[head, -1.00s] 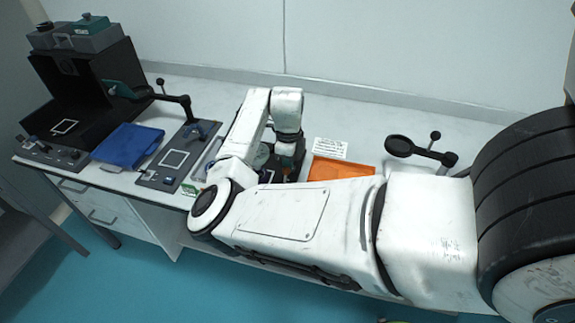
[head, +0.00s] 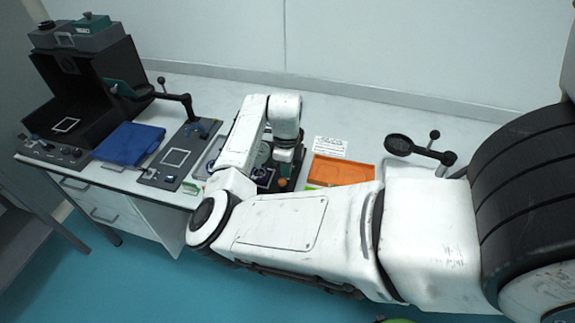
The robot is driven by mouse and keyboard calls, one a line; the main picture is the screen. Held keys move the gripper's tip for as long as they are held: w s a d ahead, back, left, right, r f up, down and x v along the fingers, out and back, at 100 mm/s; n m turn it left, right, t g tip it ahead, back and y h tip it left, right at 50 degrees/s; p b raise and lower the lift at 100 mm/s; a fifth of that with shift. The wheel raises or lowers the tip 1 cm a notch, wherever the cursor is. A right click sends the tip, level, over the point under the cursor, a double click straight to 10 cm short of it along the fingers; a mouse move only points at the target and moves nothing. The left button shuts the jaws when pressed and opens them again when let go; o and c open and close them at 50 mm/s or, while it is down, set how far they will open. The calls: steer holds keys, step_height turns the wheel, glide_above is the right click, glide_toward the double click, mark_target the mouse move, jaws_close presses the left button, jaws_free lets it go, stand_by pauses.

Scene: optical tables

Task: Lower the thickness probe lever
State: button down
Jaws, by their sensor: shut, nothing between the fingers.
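A dark device with a square plate (head: 264,178) and an orange knob (head: 283,182) stands on the bench below my wrist. I cannot tell for sure that it is the thickness probe, and my arm hides part of it. A thin lever is not clear there. My gripper (head: 287,148) points down over this device, beside its teal-green upright part. It is small and partly hidden, and seems shut and empty. I cannot tell whether it touches the device.
An orange tray (head: 341,171) and a white label card (head: 331,147) lie to the right. A black stand with a round head (head: 399,145) is further right.

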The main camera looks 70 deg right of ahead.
steer(key=shift+d+r, duration=0.1)
steer(key=shift+r, duration=0.05)
step_height(320, 180, up, 7)
steer(key=d+p, duration=0.1)
steer(key=p, duration=0.4)
steer(key=shift+d, duration=0.15)
stand_by(0.4)
stand_by(0.5)
